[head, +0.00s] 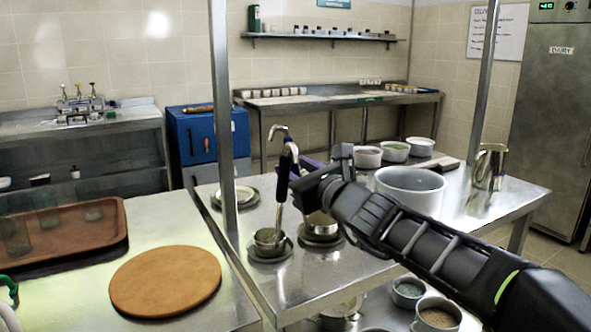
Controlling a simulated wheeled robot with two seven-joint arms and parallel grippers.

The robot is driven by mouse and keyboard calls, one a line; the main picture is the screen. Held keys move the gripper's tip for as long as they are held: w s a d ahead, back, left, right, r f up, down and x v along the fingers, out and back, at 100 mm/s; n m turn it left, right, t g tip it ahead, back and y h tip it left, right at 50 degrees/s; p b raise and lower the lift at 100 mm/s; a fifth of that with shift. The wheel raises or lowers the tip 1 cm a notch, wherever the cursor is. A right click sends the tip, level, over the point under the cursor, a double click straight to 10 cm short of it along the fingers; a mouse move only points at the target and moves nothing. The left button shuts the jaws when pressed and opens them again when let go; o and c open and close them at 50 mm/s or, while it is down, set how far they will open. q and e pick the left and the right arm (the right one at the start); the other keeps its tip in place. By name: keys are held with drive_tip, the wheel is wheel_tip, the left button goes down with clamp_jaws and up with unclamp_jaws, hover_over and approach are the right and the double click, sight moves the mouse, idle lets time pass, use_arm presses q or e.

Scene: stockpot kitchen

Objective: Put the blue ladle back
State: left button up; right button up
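A ladle with a dark handle (283,180) and a bright steel hook at its top stands nearly upright. Its lower end is at a small steel bowl (268,241) on a dark saucer on the steel table. A purple-blue piece (311,165), perhaps another ladle's handle, shows behind my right arm, above a second small bowl (320,226) on a saucer. I cannot tell which ladle is the blue one. My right gripper (297,182) reaches in from the right to the dark handle; whether its fingers are closed on it is unclear. My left gripper is out of view.
A large pot (410,190), a steel jug (489,166) and several food bowls stand on the table's right part. A steel post (222,120) rises left of the ladle. A round wooden board (165,281) and a brown tray (70,250) lie on the left counter.

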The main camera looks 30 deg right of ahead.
drive_tip(key=shift+s, duration=0.1)
drive_tip(key=s+p, duration=0.3)
drive_tip(key=s, duration=0.8)
drive_tip(key=shift+s, duration=0.4)
drive_tip(key=shift+a, duration=0.1)
